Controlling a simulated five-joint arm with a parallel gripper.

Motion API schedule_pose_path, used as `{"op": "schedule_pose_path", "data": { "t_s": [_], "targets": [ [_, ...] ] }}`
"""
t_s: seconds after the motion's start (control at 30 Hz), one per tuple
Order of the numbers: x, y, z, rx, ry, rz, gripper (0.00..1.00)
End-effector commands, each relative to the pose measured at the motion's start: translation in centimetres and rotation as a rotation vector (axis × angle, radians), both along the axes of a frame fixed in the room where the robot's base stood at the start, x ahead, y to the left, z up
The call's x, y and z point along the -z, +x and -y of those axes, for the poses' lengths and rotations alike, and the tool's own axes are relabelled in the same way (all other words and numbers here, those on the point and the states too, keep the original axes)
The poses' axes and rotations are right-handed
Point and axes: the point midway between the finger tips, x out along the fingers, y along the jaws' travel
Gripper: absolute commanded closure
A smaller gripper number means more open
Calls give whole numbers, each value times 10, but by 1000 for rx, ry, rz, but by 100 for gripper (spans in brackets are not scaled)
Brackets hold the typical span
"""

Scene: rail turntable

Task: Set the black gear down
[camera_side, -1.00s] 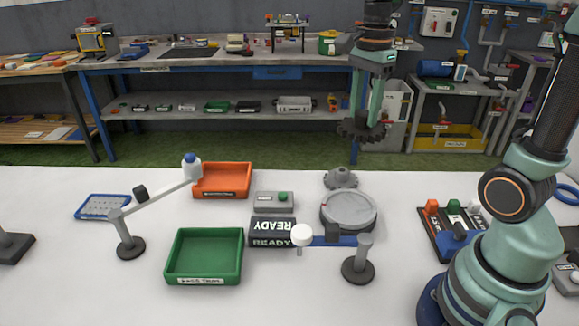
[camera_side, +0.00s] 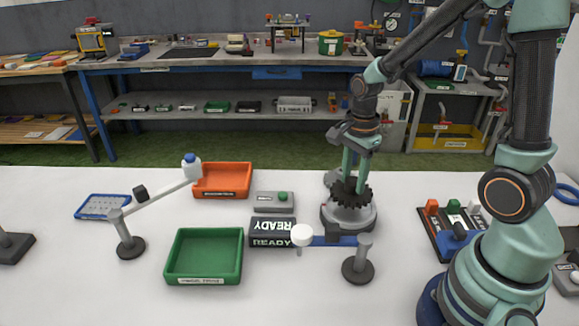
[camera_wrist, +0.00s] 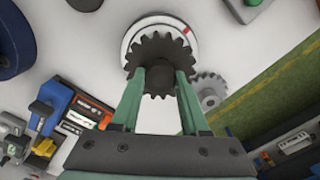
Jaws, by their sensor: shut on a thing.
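The black gear (camera_side: 350,193) is held in my gripper (camera_side: 352,180), whose two green fingers are shut on it. In the side view it is low over the round grey turntable (camera_side: 350,218); I cannot tell whether it touches the top. In the wrist view the black gear (camera_wrist: 158,62) sits between the fingertips and covers much of the turntable (camera_wrist: 133,35), whose pale rim with a red mark shows around its far side. A grey gear (camera_wrist: 210,88) lies on the table beside the turntable; in the side view it is mostly hidden behind my gripper.
A blue rail arm with a white knob (camera_side: 302,235) and a grey post (camera_side: 362,262) stand in front of the turntable. A green tray (camera_side: 205,256), an orange tray (camera_side: 223,181) and a READY sign (camera_side: 272,232) lie to the left. A switch panel (camera_side: 455,232) is to the right.

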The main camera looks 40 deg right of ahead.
Motion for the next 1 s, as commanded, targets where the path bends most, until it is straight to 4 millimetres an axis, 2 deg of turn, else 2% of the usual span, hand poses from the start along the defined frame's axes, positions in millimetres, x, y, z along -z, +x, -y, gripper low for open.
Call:
{"op": "schedule_pose_path", "data": {
  "t_s": [0.1, 0.27, 0.7, 0.73, 0.77, 0.8, 1.0],
  "targets": [
    [17, -1, 0, 0, 1, -7, 100],
    [32, -1, 0, 0, 1, -4, 100],
    [37, 0, 0, 0, 0, -1, 100],
    [37, -1, 0, 0, 0, -2, 44],
    [37, -1, 0, 0, 0, -2, 32],
    [37, -1, 0, 0, 0, -2, 25],
    [37, -1, 0, 0, 0, -2, 25]
  ]
}}
